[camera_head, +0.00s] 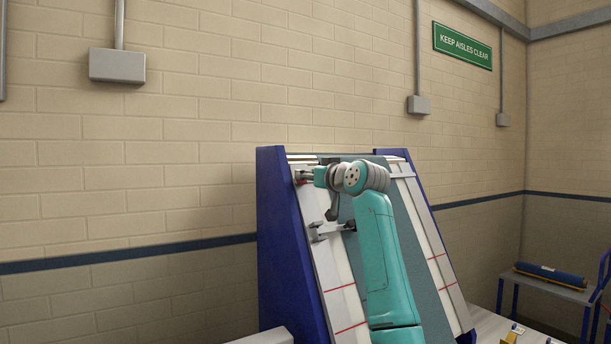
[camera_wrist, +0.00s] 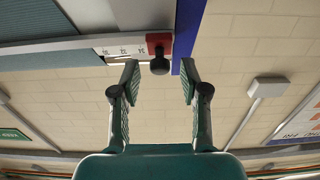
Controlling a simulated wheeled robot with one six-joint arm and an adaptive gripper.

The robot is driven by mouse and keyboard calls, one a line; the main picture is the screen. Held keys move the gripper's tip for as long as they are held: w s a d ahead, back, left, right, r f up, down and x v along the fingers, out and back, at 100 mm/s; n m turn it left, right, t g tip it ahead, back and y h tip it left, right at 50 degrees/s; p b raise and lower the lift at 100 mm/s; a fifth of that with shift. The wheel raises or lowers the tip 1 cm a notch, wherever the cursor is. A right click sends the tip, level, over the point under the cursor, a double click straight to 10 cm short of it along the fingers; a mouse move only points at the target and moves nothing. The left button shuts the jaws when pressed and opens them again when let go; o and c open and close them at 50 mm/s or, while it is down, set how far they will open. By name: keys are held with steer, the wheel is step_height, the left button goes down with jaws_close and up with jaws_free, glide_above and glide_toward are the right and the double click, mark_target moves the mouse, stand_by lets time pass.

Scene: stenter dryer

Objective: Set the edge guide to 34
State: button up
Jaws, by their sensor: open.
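A red block (camera_wrist: 159,41) with a black round knob (camera_wrist: 159,66) sits at the end of a white numbered scale strip (camera_wrist: 122,50) in the wrist view. It looks like the edge guide's slider. The scale's numbers are too small to read surely. My gripper (camera_wrist: 158,74) is open, with one finger on each side of the knob; I cannot tell whether either finger touches it. In the head view my gripper (camera_head: 304,175) is at the top left of the sloped dryer panel (camera_head: 418,222), and my teal arm hides much of the panel's middle.
A blue side frame (camera_head: 280,240) stands just left of my gripper. A grey bracket (camera_head: 325,231) sticks out below it on the left rail. A blue cart (camera_head: 555,279) with a dark blue roll stands at the right. The brick wall is behind.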

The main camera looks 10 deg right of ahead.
steer(key=shift+x, duration=1.05)
steer(key=shift+d, duration=0.1)
jaws_close()
